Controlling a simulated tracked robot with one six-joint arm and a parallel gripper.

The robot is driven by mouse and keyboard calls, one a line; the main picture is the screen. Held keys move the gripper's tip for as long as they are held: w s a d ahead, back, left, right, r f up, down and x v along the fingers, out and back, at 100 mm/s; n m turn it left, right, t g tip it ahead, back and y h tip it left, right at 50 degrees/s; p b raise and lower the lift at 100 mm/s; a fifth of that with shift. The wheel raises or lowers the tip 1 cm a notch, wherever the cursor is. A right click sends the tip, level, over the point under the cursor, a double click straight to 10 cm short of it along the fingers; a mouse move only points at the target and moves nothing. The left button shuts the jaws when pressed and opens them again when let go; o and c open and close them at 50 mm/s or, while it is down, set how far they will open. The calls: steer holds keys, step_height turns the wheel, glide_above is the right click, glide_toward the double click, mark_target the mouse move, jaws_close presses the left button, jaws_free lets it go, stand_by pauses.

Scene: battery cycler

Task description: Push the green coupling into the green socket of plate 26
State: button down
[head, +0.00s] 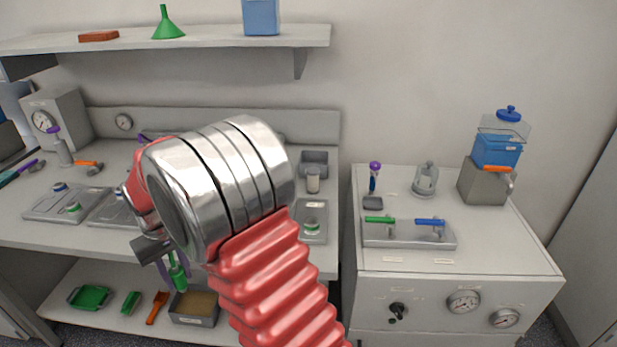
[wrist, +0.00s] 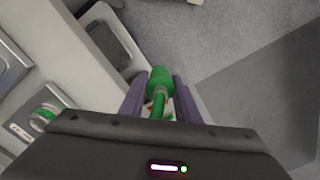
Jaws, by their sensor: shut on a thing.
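My gripper (wrist: 153,95) is shut on the green coupling (wrist: 160,82), which sits between its two purple fingers in the wrist view. In the head view the green coupling (head: 178,273) hangs below my wrist, in front of the bench's front edge and apart from any plate. A plate with a green socket (wrist: 44,117) lies at the left of the wrist view; its label is too small to read. In the head view, green sockets show on a left plate (head: 42,207) and on a right plate (head: 311,236). I cannot tell which is plate 26.
A middle plate (head: 104,220) is partly hidden by my arm. A grey tray (head: 314,158) and a small jar (head: 313,181) stand behind the right plate. The lower shelf (head: 122,322) holds a green tray (head: 89,297) and a grey bin (head: 194,319). A cabinet (head: 455,262) stands right.

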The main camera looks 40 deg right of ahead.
steer(key=shift+w+d, duration=0.1)
steer(key=shift+d, duration=0.15)
